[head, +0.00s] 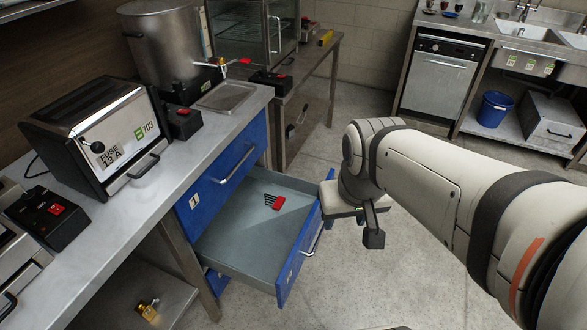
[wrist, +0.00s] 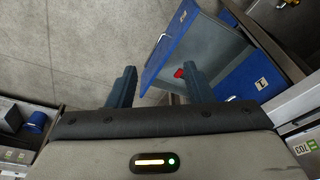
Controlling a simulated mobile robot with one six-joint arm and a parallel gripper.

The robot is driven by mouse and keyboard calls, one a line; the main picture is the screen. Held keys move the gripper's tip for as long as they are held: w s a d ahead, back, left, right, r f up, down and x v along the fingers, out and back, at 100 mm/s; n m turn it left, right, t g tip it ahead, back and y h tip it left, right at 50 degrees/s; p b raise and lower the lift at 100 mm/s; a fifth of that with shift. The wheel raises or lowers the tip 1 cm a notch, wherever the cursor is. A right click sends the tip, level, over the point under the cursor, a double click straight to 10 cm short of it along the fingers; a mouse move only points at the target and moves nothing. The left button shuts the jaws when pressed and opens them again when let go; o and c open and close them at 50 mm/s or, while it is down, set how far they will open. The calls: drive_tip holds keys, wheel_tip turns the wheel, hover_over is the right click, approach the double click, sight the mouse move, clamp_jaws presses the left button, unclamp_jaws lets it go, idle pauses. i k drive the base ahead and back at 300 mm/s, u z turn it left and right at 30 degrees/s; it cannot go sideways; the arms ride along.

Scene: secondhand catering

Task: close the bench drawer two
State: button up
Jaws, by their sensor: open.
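The bench drawer two (head: 294,264) is pulled well out below the closed blue drawer one (head: 222,180). Its blue front has a bar handle, and its grey inside holds a red, comb-like item (head: 277,202). In the wrist view the open drawer (wrist: 168,48) lies beyond my fingers, with the red item (wrist: 180,73) near the right finger. My gripper (wrist: 161,72) is open with nothing between its fingers. In the head view it is just right of the drawer front, pointing down and partly hidden by my wrist. I cannot tell whether it touches the drawer.
The steel bench (head: 140,180) carries a toaster oven (head: 100,135), a large pot (head: 165,45) and switch boxes. A second steel table (head: 290,100) stands behind. A dishwasher (head: 438,75) and a blue bucket (head: 494,109) are at the back right. Grey floor in front of the drawer is open.

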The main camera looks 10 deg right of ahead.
sight(252, 243)
drive_tip(key=k, duration=1.3)
drive_tip(key=u, duration=0.2)
drive_tip(key=i, duration=1.7)
drive_tip(key=z, duration=0.65)
